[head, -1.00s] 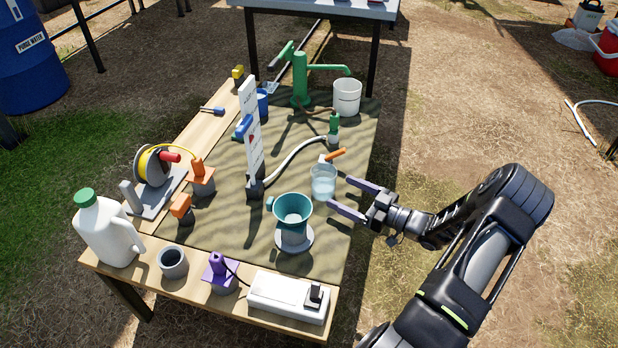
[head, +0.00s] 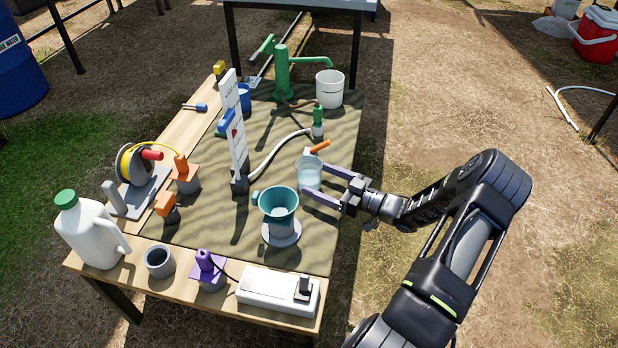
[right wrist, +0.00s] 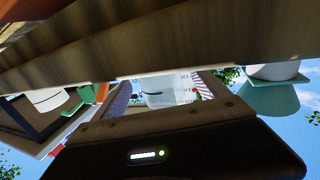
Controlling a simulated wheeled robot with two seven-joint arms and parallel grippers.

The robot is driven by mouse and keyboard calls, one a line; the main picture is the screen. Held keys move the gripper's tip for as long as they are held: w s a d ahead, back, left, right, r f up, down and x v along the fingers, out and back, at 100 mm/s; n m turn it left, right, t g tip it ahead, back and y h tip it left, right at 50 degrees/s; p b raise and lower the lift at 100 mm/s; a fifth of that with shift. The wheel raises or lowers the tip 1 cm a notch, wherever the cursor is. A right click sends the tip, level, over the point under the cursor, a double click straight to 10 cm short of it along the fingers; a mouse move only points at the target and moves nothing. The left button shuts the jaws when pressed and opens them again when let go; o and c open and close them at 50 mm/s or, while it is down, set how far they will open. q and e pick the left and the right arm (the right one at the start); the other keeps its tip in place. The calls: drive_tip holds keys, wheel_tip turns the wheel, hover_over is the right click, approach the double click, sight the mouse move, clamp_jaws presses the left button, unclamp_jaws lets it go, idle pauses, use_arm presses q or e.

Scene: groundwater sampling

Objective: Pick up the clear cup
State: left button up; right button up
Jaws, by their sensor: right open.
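The clear cup (head: 309,172) stands upright on the mat near the table's right edge, with bluish water in it. My right gripper (head: 315,182) is open at the cup's right side, with its two finger tips at the cup's near and far sides. In the right wrist view the pale cup (right wrist: 165,90) shows upside down, partly hidden, between the large dark shapes of my gripper. I cannot tell whether the fingers touch it. My left gripper is not in view.
A teal funnel (head: 278,204) on a grey base stands just nearer than the cup. An orange-handled item (head: 320,147) and a green hose fitting (head: 318,122) are just beyond it. A white bucket (head: 330,88) is under the green pump (head: 282,72). The ground right of the table is open.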

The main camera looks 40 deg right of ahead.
sight(319, 180)
drive_tip(key=b+x, duration=0.1)
drive_tip(key=x, duration=0.2)
drive_tip(key=shift+w+a+f, duration=0.1)
drive_tip(key=shift+w+f, duration=0.1)
drive_tip(key=shift+w, duration=0.2)
drive_tip(key=shift+w+a+r, duration=0.1)
drive_tip(key=shift+w, duration=0.2)
drive_tip(key=shift+c, duration=0.6)
drive_tip(key=c, duration=1.5)
drive_tip(key=shift+o, duration=0.2)
wheel_tip(319, 180, up, 10)
drive_tip(key=p, duration=0.3)
drive_tip(key=shift+p, duration=0.4)
